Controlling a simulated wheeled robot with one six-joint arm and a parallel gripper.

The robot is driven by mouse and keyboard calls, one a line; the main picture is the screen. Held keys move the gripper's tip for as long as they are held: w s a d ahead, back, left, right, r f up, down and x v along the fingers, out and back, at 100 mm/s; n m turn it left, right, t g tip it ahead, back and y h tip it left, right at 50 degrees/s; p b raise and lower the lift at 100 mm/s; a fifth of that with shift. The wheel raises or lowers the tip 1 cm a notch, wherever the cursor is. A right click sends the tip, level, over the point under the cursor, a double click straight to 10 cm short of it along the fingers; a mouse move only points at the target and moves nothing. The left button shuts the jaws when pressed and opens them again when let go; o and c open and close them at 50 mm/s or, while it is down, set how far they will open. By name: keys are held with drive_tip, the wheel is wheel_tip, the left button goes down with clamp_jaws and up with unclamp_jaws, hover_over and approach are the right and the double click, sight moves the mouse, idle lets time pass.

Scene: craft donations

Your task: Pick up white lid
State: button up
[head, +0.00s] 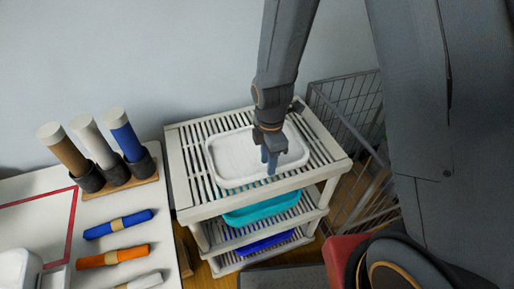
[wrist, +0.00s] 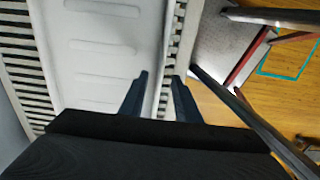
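The white lid (head: 232,157) is a shallow rounded rectangle lying on the top slatted shelf of a cream rack (head: 184,192). In the wrist view the lid (wrist: 100,62) fills the upper left, with raised ribs on its surface. My gripper (head: 269,161) points down at the lid's front right part. In the wrist view my gripper (wrist: 160,78) is open, with its fingers apart. The lid's long edge runs between them, one finger over the lid and the other over the slats outside. Whether the fingertips touch the lid cannot be told.
A teal tray (head: 262,208) and a blue tray (head: 263,243) sit on the lower shelves. A wire basket (head: 350,100) stands at the right. A white table at the left holds rolls in dark cups (head: 115,172) and a blue roll (head: 118,224). A wall stands behind.

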drive_tip(key=shift+f, duration=1.2)
drive_tip(key=shift+c, duration=0.5)
clamp_jaws()
drive_tip(key=shift+r, duration=0.1)
